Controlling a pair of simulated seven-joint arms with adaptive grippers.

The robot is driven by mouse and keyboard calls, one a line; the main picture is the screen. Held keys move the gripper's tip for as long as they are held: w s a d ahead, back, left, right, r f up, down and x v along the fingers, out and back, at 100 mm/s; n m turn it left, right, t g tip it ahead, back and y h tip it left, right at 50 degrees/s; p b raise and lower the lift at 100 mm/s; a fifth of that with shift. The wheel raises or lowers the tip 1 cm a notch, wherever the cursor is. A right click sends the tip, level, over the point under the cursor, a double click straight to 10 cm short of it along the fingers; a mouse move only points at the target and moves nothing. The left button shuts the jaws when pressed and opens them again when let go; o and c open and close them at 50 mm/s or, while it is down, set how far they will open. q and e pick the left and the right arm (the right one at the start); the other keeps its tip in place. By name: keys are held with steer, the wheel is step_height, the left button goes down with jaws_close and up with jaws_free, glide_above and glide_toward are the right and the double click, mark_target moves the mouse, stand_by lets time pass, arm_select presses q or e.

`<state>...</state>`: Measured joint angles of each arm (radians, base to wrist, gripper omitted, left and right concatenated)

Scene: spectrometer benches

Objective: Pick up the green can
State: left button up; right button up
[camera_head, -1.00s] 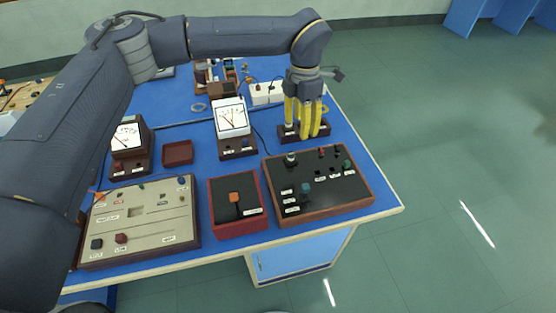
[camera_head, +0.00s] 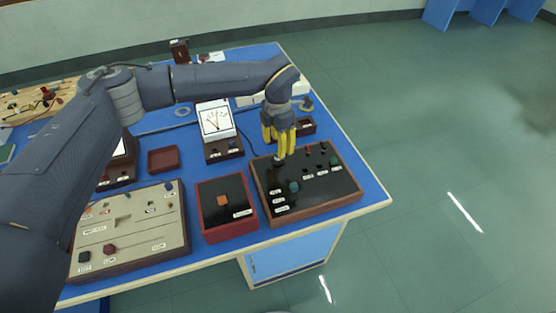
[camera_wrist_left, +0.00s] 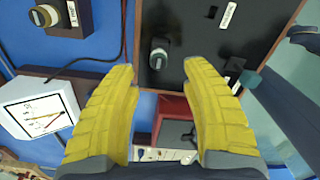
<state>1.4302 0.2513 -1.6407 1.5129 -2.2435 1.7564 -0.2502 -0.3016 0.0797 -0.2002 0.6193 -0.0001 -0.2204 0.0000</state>
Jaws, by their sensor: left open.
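No object is plainly a green can. My left gripper (camera_head: 280,154) is over the back left part of a black panel box with a brown frame (camera_head: 330,192). In the left wrist view its yellow fingers (camera_wrist_left: 160,72) are open and apart. A small dark, greenish cylinder with a pale band (camera_wrist_left: 158,58) stands on the black panel, just beyond the gap between the fingertips. In the head view the fingers largely hide it. A teal knob (camera_head: 294,187) is at the panel's front left, and a green knob (camera_head: 334,161) at its right.
A red-framed box with an orange switch (camera_head: 238,227) stands left of the black panel. A white meter (camera_head: 216,120) stands behind, with a cable. A beige panel (camera_head: 170,235) is at the front left. Open floor lies right of the blue bench (camera_head: 368,185).

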mark_target(278, 159)
arm_select(q)
steer(key=shift+w+f, duration=0.1)
steer(key=shift+f, duration=2.7)
steer(key=shift+c, duration=0.4)
jaws_close()
